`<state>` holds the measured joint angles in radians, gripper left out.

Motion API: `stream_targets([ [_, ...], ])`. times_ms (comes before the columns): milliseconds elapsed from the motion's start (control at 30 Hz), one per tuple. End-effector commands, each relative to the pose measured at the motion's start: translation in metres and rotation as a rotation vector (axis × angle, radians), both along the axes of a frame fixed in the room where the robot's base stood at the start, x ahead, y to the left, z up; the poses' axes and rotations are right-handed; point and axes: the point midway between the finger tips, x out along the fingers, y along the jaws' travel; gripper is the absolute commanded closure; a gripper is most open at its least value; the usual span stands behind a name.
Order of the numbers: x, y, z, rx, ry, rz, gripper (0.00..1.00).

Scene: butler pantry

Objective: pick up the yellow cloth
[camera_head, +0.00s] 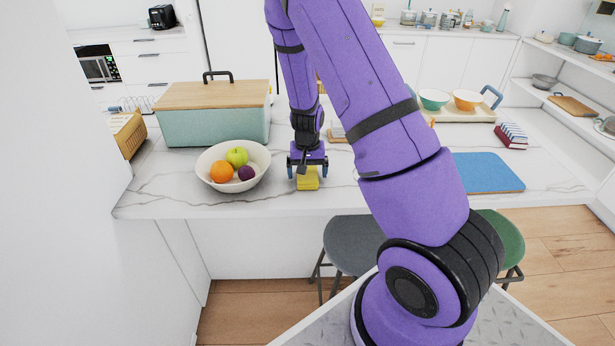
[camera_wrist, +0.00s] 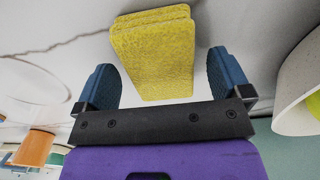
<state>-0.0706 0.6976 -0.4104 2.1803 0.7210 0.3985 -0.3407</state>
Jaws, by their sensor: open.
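The yellow cloth (camera_head: 308,180) lies folded on the white marble counter, just right of the fruit bowl. In the wrist view the cloth (camera_wrist: 155,55) shows as a thick stack of folded layers. My gripper (camera_head: 308,172) is above the cloth, pointing down, with its blue fingers spread to either side of it. In the wrist view my gripper (camera_wrist: 165,78) is open, with a gap between each finger and the cloth. I cannot tell the exact height of the fingertips above the counter.
A white bowl (camera_head: 205,170) with fruit stands close on the left. A teal box with a wooden lid (camera_head: 213,127) stands behind it. A blue mat (camera_head: 488,173) lies to the right. A tray with two bowls (camera_head: 470,115) stands farther back. Stools (camera_head: 352,243) stand below the counter's front edge.

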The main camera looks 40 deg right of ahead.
Motion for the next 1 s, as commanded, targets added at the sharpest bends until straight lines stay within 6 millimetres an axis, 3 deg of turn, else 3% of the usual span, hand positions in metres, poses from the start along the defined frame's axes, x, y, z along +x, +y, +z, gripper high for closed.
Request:
stream_targets([
  [100,-0.0003,-0.0008,-0.0088,0.0,0.0,-0.002,0.04],
  [367,-0.0001,-0.0005,-0.0102,0.0,0.0,-0.001,0.04],
  [600,-0.0001,-0.0004,-0.01,0.0,0.0,-0.001,0.58],
  [667,-0.0001,-0.0004,-0.0099,0.0,0.0,-0.001,0.61],
  [1000,-0.0004,-0.0018,-0.007,0.0,-0.001,-0.001,0.62],
])
